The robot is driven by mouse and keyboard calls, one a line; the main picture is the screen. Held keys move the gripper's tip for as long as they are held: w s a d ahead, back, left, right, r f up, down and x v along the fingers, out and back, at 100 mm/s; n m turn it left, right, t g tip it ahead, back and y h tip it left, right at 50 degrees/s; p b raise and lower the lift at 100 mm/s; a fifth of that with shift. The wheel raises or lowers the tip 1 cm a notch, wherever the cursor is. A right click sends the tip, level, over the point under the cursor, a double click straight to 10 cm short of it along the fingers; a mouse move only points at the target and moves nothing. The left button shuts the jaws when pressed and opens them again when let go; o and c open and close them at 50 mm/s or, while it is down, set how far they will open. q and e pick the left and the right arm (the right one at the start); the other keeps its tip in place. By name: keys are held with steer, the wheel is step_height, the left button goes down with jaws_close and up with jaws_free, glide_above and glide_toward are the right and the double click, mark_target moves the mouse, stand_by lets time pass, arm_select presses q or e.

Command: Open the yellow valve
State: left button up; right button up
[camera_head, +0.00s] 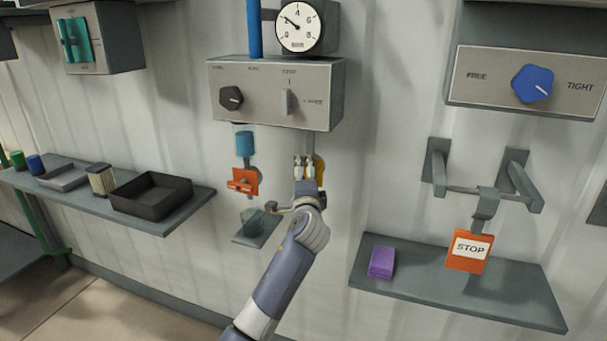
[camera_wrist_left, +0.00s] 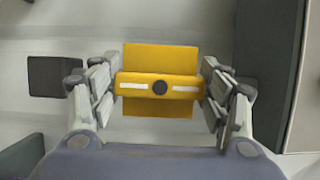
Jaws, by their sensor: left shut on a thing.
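The yellow valve (camera_head: 320,170) is on the wall below the grey control box, mostly hidden behind my left gripper (camera_head: 307,172) in the head view. In the left wrist view the yellow valve (camera_wrist_left: 160,56) shows a square plate with a bar handle across it, marked with white strips and a dark centre knob. The handle lies level in that view. My left gripper (camera_wrist_left: 160,88) has a finger set at each end of the handle and is shut on it. My right gripper is not in view.
An orange valve (camera_head: 243,180) hangs to the left under a blue cylinder (camera_head: 245,144), above a cup (camera_head: 252,221) on a small shelf. The control box (camera_head: 262,105) is above. A shelf (camera_head: 480,300) at right holds a purple block (camera_head: 382,262); a STOP sign (camera_head: 469,251) hangs over it.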

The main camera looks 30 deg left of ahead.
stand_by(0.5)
arm_select(q)
steer(key=o, duration=1.1)
steer(key=shift+s, duration=0.1)
steer(key=v, duration=1.2)
